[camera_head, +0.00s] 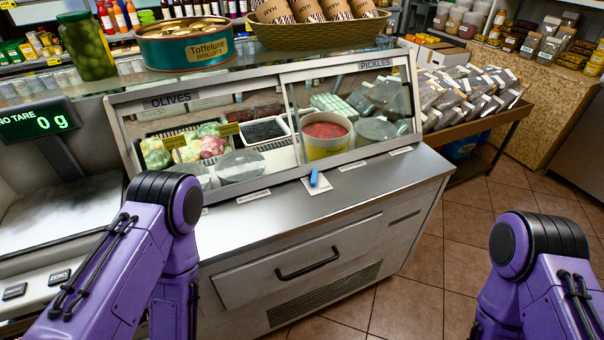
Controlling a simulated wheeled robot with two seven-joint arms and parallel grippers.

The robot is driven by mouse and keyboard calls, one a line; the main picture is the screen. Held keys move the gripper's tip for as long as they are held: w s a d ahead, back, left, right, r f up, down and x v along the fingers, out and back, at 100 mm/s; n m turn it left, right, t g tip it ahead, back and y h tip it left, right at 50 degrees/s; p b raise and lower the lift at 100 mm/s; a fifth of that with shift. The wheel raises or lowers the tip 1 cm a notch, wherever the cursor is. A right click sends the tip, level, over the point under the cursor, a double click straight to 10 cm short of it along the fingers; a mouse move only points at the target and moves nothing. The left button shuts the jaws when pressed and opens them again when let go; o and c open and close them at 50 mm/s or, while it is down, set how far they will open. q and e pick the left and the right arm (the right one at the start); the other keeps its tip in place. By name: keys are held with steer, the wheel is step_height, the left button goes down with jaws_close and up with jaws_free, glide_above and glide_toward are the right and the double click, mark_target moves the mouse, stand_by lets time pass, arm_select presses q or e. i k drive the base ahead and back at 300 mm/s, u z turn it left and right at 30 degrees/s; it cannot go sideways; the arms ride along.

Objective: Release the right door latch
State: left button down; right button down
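A chilled display case (330,260) stands ahead with two glass doors. The left door (170,103) is labelled OLIVES, and the right door (376,64) is labelled PICKLES. Behind the right pane are a red-filled tub (325,131) and grey-lidded tubs. A small blue piece (314,177) stands on a pale plate on the steel ledge, near the lower part of the right door; I cannot tell for sure whether it is the latch. Both doors look closed. Only purple links of my two arms show, at the lower left and lower right; neither gripper is in view.
A biscuit tin (187,48), a pickle jar (86,48) and a basket of paper packets (318,30) stand on top of the case. A scale (70,215) is at the left. Bagged goods (465,95) fill a stand at the right. Tiled floor (480,225) is open at the right.

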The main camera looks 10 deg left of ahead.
mark_target(315, 175)
steer(key=z, duration=0.05)
steer(key=k, duration=1.25)
steer(key=z, duration=0.75)
steer(key=i, duration=1.75)
steer(key=u, duration=0.95)
steer(key=i, duration=0.4)
steer(key=u, duration=0.45)
